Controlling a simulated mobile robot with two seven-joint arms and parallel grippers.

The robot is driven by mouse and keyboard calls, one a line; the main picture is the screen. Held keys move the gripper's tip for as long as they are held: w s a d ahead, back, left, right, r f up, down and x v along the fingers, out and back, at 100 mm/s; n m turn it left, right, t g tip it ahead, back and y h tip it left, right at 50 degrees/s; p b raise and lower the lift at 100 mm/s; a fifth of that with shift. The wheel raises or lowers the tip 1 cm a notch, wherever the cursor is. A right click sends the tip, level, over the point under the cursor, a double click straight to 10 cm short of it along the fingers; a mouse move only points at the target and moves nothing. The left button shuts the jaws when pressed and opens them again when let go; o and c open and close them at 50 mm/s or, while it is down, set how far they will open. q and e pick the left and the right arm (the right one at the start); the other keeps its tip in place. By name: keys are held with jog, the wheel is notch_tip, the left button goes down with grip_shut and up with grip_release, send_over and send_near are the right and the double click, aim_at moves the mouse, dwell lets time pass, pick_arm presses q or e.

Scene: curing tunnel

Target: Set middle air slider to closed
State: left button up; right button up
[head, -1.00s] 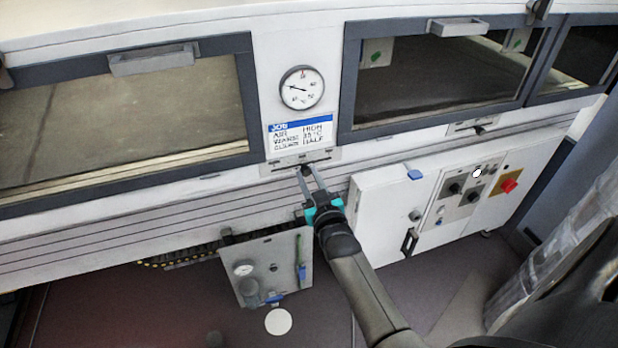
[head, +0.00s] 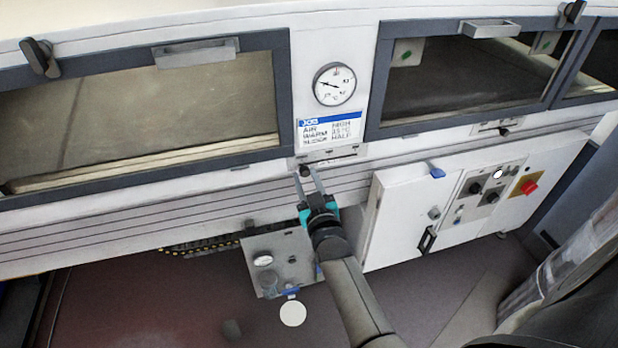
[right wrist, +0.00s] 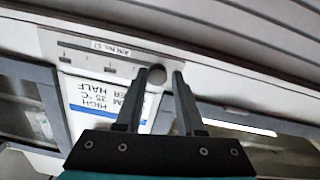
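The middle air slider's dark round knob (head: 305,171) stands near the left end of its slotted plate (head: 345,158), under the job card. In the right wrist view the plate appears upside down, with the knob (right wrist: 156,76) at its right end. My right gripper (head: 309,174) is at the knob, its fingers apart. In the right wrist view the knob is between the fingertips (right wrist: 161,74), close to the left finger, with a small gap towards the right one. Whether it touches is unclear. My left gripper is not in view.
A gauge (head: 334,84) and the job card (head: 331,130) are above the slider. Windowed doors flank them. Another slider plate (head: 497,127) is to the right. A white cabinet (head: 405,215) and control panel (head: 490,190) stand lower right; a grey plate (head: 280,262) hangs below.

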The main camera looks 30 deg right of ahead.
jog(key=shift+o, duration=0.7)
jog(key=shift+a, duration=0.25)
jog(key=shift+o, duration=1.3)
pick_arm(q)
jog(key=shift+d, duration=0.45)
pick_arm(e)
jog(key=shift+d, duration=0.1)
jog(key=shift+s+p, duration=0.45)
jog(key=shift+s, duration=0.15)
pick_arm(q)
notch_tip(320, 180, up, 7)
jog(key=p, duration=0.6)
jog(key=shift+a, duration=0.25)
pick_arm(e)
jog(key=v, duration=1.4)
jog(key=shift+a, duration=0.2)
